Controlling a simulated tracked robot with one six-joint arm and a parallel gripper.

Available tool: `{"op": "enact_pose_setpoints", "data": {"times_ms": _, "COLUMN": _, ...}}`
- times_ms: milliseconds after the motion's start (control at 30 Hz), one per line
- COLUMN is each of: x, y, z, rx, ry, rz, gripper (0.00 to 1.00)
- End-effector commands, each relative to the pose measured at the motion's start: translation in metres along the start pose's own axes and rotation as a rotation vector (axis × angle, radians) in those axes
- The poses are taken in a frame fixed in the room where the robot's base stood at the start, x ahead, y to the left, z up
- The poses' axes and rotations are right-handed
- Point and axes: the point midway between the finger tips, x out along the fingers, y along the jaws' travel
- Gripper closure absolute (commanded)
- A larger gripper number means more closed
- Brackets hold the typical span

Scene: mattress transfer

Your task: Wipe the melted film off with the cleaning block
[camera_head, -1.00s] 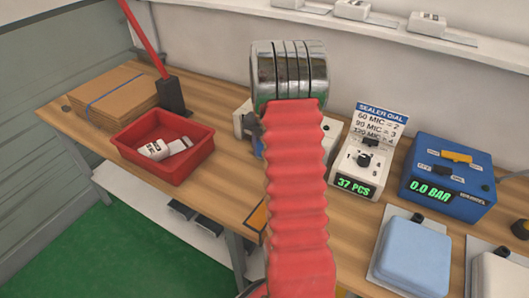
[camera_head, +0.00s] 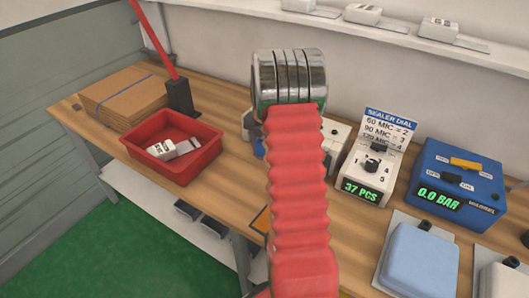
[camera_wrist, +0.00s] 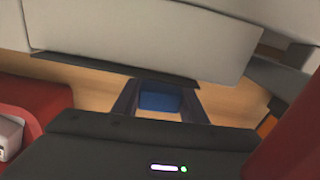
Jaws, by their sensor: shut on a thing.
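My gripper (camera_wrist: 160,92) is shut on a blue block, the cleaning block (camera_wrist: 160,102), which sits between its two dark fingers in the wrist view. A pale grey machine body (camera_wrist: 150,48) with a dark strip (camera_wrist: 112,68) along its lower edge is just beyond the fingers. I cannot tell whether the block touches it. In the head view my red arm covers the gripper and most of the white sealer (camera_head: 335,140) behind it. I cannot make out any melted film.
A red bin (camera_head: 150,160) with a white labelled item (camera_head: 176,149) stands left of my arm. Cardboard (camera_head: 122,95) and a red-handled lever (camera_head: 178,97) are behind it. To the right are the sealer dial box (camera_head: 372,172), a blue pressure box (camera_head: 457,180) and pale blue pad (camera_head: 418,262).

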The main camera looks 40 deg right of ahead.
Motion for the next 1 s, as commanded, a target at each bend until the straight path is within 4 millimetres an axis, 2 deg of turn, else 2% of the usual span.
{"op": "enact_pose_setpoints", "data": {"times_ms": 400, "x": 0.0, "y": 0.025, "z": 0.001, "rx": -0.001, "ry": 0.002, "rz": -0.001, "gripper": 0.88}}
{"op": "enact_pose_setpoints", "data": {"times_ms": 767, "x": -0.001, "y": 0.027, "z": 0.001, "rx": 0.0, "ry": 0.001, "rz": 0.0, "gripper": 0.88}}
{"op": "enact_pose_setpoints", "data": {"times_ms": 1000, "x": 0.0, "y": 0.038, "z": 0.002, "rx": -0.001, "ry": 0.001, "rz": 0.0, "gripper": 0.88}}
